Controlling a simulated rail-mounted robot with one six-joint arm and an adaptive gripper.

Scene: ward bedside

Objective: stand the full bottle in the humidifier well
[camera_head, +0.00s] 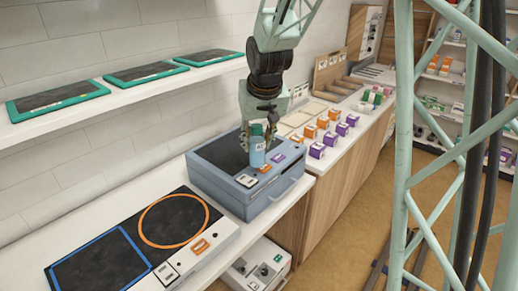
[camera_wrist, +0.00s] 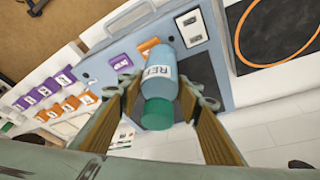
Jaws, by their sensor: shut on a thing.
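A light blue bottle (camera_head: 257,154) with a green cap and a white label is upright in my gripper (camera_head: 259,122), over the blue-grey box unit. In the wrist view the bottle (camera_wrist: 160,85) is between my two fingers (camera_wrist: 163,97), its green cap toward the camera. My gripper is shut on it. The box unit (camera_head: 225,190) has a dark top panel, orange and purple tags and a front handle; its panel (camera_wrist: 200,70) shows behind the bottle in the wrist view. I cannot make out a well opening, nor whether the bottle's base touches the unit.
A white unit (camera_head: 222,236) with a blue square and an orange ring on dark panels lies at front left. Orange and purple boxes (camera_head: 318,150) stand on the counter beyond. A shelf (camera_head: 120,100) with green-framed trays runs along the wall. A white device (camera_head: 258,270) sits below the counter.

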